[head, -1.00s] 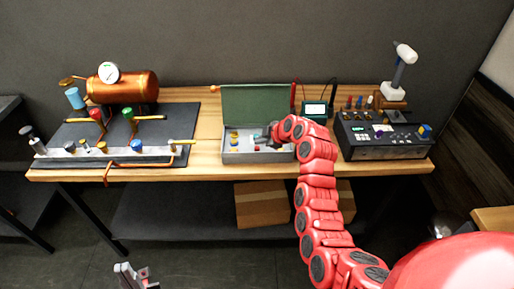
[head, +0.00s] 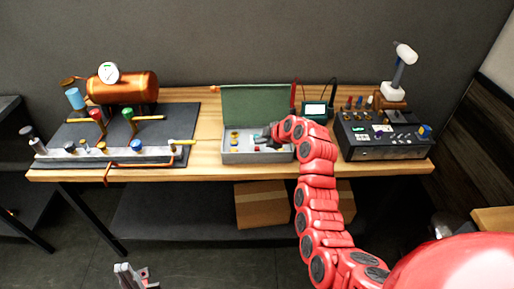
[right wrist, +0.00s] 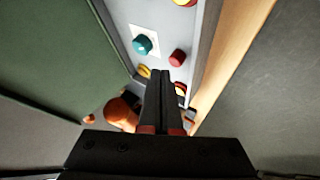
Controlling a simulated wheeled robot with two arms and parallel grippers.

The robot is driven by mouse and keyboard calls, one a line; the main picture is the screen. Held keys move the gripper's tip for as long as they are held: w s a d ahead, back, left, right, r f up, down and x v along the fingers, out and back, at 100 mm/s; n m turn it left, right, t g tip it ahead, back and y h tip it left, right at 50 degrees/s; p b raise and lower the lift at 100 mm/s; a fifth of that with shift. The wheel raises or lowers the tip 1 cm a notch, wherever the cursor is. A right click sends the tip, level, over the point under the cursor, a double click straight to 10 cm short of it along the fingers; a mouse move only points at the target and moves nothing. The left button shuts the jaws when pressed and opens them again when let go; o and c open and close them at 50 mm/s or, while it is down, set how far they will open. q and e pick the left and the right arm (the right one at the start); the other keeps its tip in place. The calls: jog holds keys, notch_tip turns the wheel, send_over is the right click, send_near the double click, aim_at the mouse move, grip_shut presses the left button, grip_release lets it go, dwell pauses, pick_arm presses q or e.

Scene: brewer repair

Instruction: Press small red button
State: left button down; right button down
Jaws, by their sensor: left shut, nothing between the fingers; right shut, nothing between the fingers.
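The small red button (right wrist: 177,58) sits on the grey panel inside the open box, beside a teal button (right wrist: 142,45) on a white plate. In the head view a red spot (head: 257,148) shows in the box (head: 236,158), just below my right gripper (head: 264,134). In the right wrist view my right gripper (right wrist: 165,76) is shut and empty, its tips pointing at the panel close to the red button. I cannot tell whether they touch. My left gripper (head: 136,274) is shut and empty, low in front of the table.
The box's green lid (head: 255,106) stands open behind my right gripper. Yellow buttons (right wrist: 143,71) and a red-and-yellow one (right wrist: 181,89) are close by. A copper boiler assembly (head: 130,87) is at left, a black control unit (head: 385,140) at right.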

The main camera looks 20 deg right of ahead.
dwell(0.6)
jog(key=shift+f+b, duration=0.4)
jog(key=shift+b, duration=0.55)
jog(key=shift+f+b, duration=0.4)
jog(key=shift+b, duration=0.3)
dwell(0.7)
jog(key=shift+r+b, duration=0.4)
jog(key=shift+r, duration=0.4)
notch_tip(320, 180, up, 5)
jog(key=shift+b, duration=0.4)
